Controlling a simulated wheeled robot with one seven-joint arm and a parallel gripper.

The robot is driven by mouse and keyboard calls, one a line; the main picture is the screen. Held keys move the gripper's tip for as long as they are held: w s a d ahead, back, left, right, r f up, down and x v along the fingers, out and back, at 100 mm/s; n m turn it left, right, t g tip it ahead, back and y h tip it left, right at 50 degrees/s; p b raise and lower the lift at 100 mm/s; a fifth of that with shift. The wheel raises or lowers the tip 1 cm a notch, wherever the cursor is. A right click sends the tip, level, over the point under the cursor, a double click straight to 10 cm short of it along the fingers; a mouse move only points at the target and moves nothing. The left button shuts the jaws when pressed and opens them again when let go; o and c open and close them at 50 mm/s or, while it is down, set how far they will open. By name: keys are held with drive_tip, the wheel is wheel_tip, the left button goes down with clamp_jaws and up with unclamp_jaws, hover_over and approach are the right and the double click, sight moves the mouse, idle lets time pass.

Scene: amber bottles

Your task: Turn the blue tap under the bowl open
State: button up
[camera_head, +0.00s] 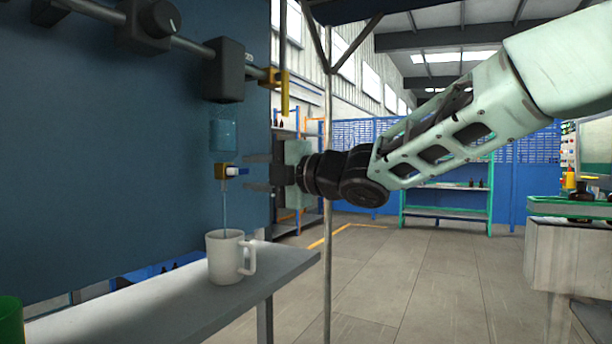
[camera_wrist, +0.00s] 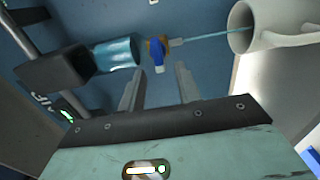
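The blue tap handle (camera_head: 241,171) sits on a brass tap body (camera_head: 221,172) below a translucent blue bowl (camera_head: 223,136). In the wrist view the blue handle (camera_wrist: 158,58) lies just beyond the fingertips, in line with the gap between them. My gripper (camera_head: 248,172) is open and empty, to the right of the tap, its fingers (camera_wrist: 158,80) pointing at the handle. I cannot tell whether they touch it. A thin blue stream (camera_head: 225,208) runs from the tap down into a white mug (camera_head: 224,262).
The mug stands on a grey shelf (camera_head: 180,300). A blue panel (camera_head: 100,170) rises behind the tap. A rail with a black block (camera_head: 223,70) and a yellow bracket (camera_head: 283,90) is above my gripper. A thin metal pole (camera_head: 327,260) stands nearby.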

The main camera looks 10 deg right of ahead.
drive_tip(key=v, duration=1.4)
drive_tip(key=shift+s+d, duration=0.2)
drive_tip(key=shift+d, duration=0.05)
